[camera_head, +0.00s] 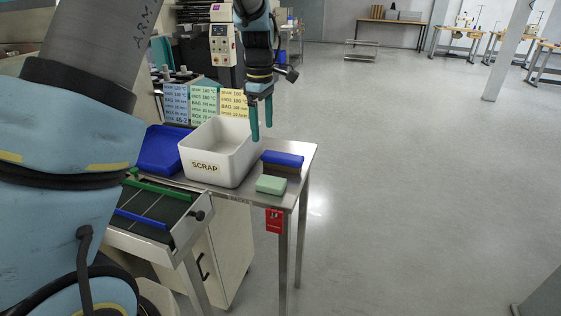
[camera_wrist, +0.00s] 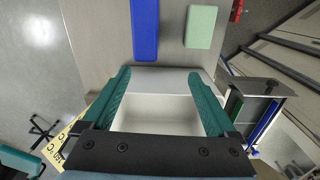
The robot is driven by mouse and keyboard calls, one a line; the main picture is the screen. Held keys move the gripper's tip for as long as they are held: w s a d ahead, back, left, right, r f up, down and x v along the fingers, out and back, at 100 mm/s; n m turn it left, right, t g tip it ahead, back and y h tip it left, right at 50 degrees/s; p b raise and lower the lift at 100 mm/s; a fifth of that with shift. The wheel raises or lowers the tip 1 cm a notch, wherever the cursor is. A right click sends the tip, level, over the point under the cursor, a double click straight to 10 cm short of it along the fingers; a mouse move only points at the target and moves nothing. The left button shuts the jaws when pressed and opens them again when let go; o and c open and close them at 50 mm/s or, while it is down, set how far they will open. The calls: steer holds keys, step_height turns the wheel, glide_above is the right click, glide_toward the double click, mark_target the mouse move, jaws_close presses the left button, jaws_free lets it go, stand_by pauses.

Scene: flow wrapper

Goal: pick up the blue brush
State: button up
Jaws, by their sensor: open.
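The blue brush (camera_head: 283,159) lies on the steel table at its right side, blue back up with dark bristles below. It also shows at the top of the wrist view (camera_wrist: 145,28), with its upper end cut off by the frame edge. My gripper (camera_head: 261,137) is open and empty, with teal fingers pointing down. It hangs above the right rim of the scrap bin, left of the brush and apart from it. In the wrist view the gripper fingers (camera_wrist: 162,78) frame the white bin, and the brush lies beyond their tips.
The white SCRAP bin (camera_head: 210,177) stands left of the brush. A pale green block (camera_head: 271,184) lies close in front of the brush. A blue tray (camera_head: 160,150) and a small conveyor (camera_head: 150,205) are further left. The table's right edge is near the brush.

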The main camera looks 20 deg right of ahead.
steer(key=shift+n, duration=0.4)
steer(key=d, duration=0.4)
steer(key=shift+s+d+f, duration=0.15)
steer(key=shift+s+f, duration=0.15)
steer(key=shift+s, duration=0.1)
steer(key=p, duration=0.1)
glide_above(282, 155)
steer(key=f, duration=0.4)
steer(key=shift+a+f, duration=0.3)
steer(key=shift+a, duration=0.05)
steer(key=shift+d+f+p, duration=0.2)
steer(key=shift+f+p, duration=0.45)
steer(key=shift+f, duration=0.8)
steer(key=shift+d+f+p, duration=0.2)
steer(key=shift+f+p, duration=0.4)
steer(key=shift+f, duration=0.8)
steer(key=shift+c, duration=0.3)
jaws_close()
